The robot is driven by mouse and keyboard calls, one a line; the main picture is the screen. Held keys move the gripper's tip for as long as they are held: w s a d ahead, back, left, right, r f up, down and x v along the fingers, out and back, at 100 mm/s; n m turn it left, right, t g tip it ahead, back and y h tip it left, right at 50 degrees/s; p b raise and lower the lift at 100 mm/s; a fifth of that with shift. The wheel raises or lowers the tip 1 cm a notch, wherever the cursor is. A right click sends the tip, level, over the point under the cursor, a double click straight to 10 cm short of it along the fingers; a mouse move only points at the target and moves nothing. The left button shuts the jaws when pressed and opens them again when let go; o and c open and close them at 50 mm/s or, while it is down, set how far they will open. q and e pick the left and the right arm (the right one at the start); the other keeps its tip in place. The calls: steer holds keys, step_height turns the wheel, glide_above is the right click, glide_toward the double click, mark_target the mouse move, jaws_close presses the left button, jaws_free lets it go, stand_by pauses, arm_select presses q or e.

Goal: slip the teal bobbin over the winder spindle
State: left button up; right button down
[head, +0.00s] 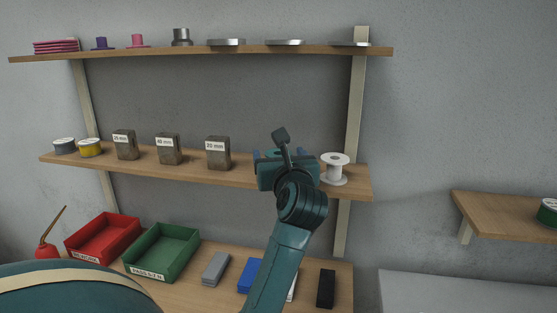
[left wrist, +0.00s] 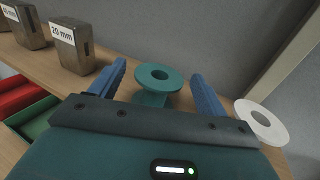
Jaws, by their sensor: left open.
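The teal bobbin (left wrist: 160,76) stands upright on the middle shelf, its round flange and centre hole facing up in the left wrist view. My left gripper (left wrist: 158,72) is open, with one blue finger on each side of the bobbin. Gaps show between the fingers and the flange, and the lower part of the bobbin is hidden by the gripper body. In the head view my left gripper (head: 271,155) is at the right part of the middle shelf and mostly covers the bobbin. I cannot make out a winder spindle. My right gripper is not in view.
A white spool (head: 334,169) stands close to the right of my left gripper. Labelled metal blocks (head: 218,153) stand to its left on the same wooden shelf (head: 190,172). The upper shelf (head: 210,51) hangs above. Red (head: 103,237) and green (head: 162,252) trays sit below.

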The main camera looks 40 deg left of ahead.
mark_target(277, 150)
arm_select(q)
steer(key=x, duration=0.3)
steer(key=shift+w+a+f+p, duration=0.1)
steer(key=shift+w+a+p, duration=0.1)
steer(key=shift+a+p, duration=0.15)
steer(key=shift+d, duration=0.1)
steer(key=c, duration=1.1)
steer(key=shift+o, duration=0.2)
